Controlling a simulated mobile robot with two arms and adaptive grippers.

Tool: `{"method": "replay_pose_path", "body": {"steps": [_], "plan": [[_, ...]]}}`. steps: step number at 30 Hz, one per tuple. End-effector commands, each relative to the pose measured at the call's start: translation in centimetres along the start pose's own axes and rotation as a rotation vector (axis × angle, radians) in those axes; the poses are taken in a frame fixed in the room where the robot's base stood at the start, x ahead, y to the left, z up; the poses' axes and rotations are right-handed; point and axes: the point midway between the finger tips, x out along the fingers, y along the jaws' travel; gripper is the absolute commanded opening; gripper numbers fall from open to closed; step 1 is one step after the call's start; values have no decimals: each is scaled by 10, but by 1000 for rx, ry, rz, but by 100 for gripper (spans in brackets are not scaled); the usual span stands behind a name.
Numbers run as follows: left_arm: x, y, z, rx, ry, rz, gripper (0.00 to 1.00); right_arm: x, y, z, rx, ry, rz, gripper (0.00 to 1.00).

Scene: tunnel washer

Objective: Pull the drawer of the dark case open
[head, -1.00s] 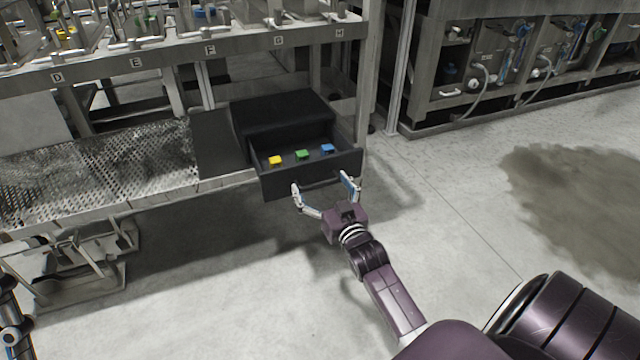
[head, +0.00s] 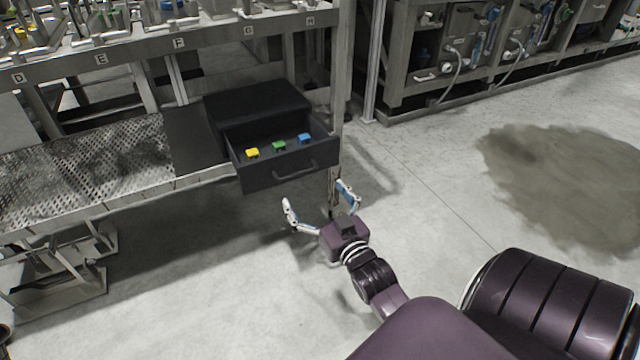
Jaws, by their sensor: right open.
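The dark case (head: 256,101) stands on the lower shelf of the metal rack. Its drawer (head: 270,176) is pulled out toward me, and its inside shows. A yellow block (head: 252,152), a green block (head: 279,145) and a blue block (head: 304,138) lie in a row in the drawer. The drawer's handle (head: 297,170) is on its front face. My right gripper (head: 319,197) is open and empty, in front of and below the drawer front, apart from the handle.
A perforated metal shelf (head: 85,168) lies left of the case. The rack's upper level (head: 160,45) with lettered labels is above the case. A rack post (head: 341,95) stands close right of the drawer. Floor is clear to the right, with a brown stain (head: 570,180).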

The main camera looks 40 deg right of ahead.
Motion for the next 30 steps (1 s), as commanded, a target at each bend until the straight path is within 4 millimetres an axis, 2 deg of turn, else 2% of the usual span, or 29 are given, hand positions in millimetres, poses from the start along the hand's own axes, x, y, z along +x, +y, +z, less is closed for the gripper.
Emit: {"method": "replay_pose_path", "body": {"steps": [3, 9, 27, 30], "plan": [[0, 0, 0, 0, 0, 0, 40, -18, 0, 1, 0, -3, 1, 94], [0, 0, 0, 0, 0, 0, 40, -31, 0, 0, 0, 0, 1, 94], [0, 0, 0, 0, 0, 0, 40, -33, 0, 0, 0, 1, 0, 94], [0, 0, 0, 0, 0, 0, 40, -32, -8, -9, 1, 23, -16, 94]]}}
